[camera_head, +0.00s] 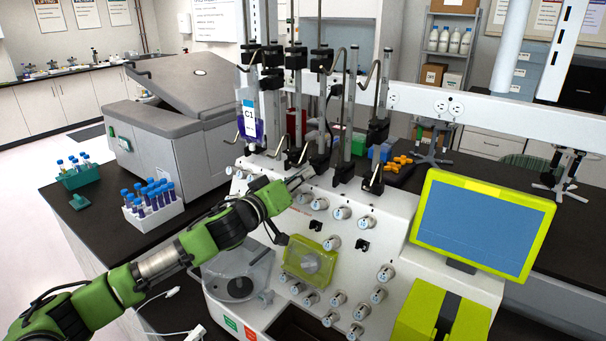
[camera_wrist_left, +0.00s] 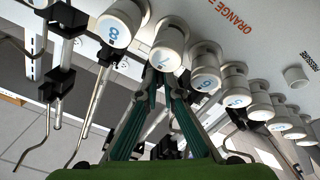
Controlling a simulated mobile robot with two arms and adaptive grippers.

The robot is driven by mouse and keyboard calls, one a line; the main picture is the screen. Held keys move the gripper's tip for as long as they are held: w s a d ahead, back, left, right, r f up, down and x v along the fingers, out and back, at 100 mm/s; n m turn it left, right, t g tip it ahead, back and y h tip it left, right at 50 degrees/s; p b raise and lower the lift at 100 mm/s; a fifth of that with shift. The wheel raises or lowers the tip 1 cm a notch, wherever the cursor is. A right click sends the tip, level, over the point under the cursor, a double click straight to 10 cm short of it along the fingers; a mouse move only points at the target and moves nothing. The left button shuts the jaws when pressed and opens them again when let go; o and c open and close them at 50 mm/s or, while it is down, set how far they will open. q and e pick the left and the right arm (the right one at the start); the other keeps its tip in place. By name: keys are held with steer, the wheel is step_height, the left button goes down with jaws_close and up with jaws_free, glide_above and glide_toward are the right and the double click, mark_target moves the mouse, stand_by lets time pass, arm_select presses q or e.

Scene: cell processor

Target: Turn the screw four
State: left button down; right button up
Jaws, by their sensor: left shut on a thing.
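The white machine (camera_head: 400,255) carries several white round screw knobs with blue numbers, such as one (camera_head: 342,212) on its front panel. My left gripper (camera_head: 301,177) reaches from the left to the upper part of this panel. In the left wrist view its teal fingers (camera_wrist_left: 163,82) are closed together on a white screw knob (camera_wrist_left: 170,46). Other knobs stand close on both sides, one at the left (camera_wrist_left: 116,26) and one at the right (camera_wrist_left: 206,68). My right gripper is not in view.
Metal rods and hooks rise behind the knobs, with a fluid bag (camera_head: 250,125) hanging among them. A yellow-framed screen (camera_head: 474,222) stands to the right. A rack of blue-capped tubes (camera_head: 152,210) and a grey centrifuge (camera_head: 180,115) stand at the left.

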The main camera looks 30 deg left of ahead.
arm_select(q)
steer(key=m, duration=0.3)
steer(key=shift+m+p, duration=0.3)
steer(key=shift+p, duration=0.1)
steer(key=shift+m+p, duration=0.3)
steer(key=shift+m, duration=1.2)
steer(key=c, duration=2.5)
jaws_free()
steer(key=shift+s, duration=0.1)
steer(key=shift+s+a, duration=0.25)
steer(key=shift+s, duration=1.7)
steer(key=shift+s+a, duration=0.25)
steer(key=shift+s, duration=1.7)
steer(key=shift+s+a, duration=0.25)
steer(key=shift+s, duration=1.7)
